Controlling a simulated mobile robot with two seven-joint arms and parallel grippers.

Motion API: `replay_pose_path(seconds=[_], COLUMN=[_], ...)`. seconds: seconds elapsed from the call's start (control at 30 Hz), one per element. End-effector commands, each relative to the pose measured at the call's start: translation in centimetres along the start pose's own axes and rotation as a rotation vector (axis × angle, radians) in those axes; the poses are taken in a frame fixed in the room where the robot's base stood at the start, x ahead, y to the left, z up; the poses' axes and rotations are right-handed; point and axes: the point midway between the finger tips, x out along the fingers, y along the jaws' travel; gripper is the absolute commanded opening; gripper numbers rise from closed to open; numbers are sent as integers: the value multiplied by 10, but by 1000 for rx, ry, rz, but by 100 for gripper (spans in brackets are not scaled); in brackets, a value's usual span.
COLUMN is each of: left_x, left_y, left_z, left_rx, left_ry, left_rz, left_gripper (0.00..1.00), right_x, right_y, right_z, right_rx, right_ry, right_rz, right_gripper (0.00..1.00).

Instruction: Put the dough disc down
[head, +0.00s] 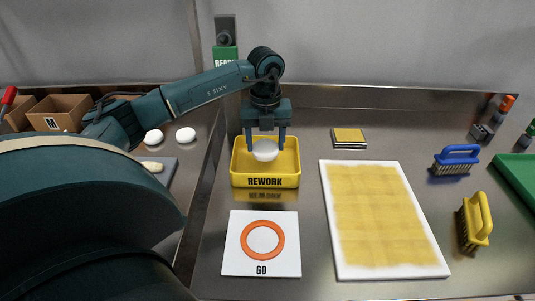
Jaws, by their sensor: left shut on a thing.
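My left gripper (265,147) points down over the yellow REWORK tray (265,181), shut on a white, rounded piece of dough, the dough disc (265,153). The disc is between the two fingers, within the tray's outline in the head view. I cannot tell whether it touches the tray floor. In front of the tray lies a white GO board (236,262) with an orange ring (246,249); the area inside the ring is pale. My right gripper is not in view.
Right of the tray are a white board with a yellow surface (379,214), a small yellow-topped pad (349,136), a blue brush (456,158) and a yellow brush (474,222). White pieces (186,134) and cardboard boxes (60,111) are at left.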

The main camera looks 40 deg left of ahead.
Motion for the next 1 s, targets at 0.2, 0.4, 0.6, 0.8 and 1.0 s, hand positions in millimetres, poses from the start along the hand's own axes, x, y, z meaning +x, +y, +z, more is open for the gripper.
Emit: replay_pose_path(seconds=[0.2,0.4,0.6,0.8,1.0], left_x=[22,40,41,43,43], left_y=[0,0,-1,0,0], left_z=[-1,0,0,0,0], left_rx=[0,-1,0,0,0], left_ry=[4,-1,0,0,0], left_rz=[3,-1,-1,0,0], left_gripper=[37,37,37,67,81], right_x=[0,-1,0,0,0], right_y=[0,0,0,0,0], right_z=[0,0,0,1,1], right_rx=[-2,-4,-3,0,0], right_ry=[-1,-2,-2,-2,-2], right_rz=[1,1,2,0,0], right_gripper=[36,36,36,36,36])
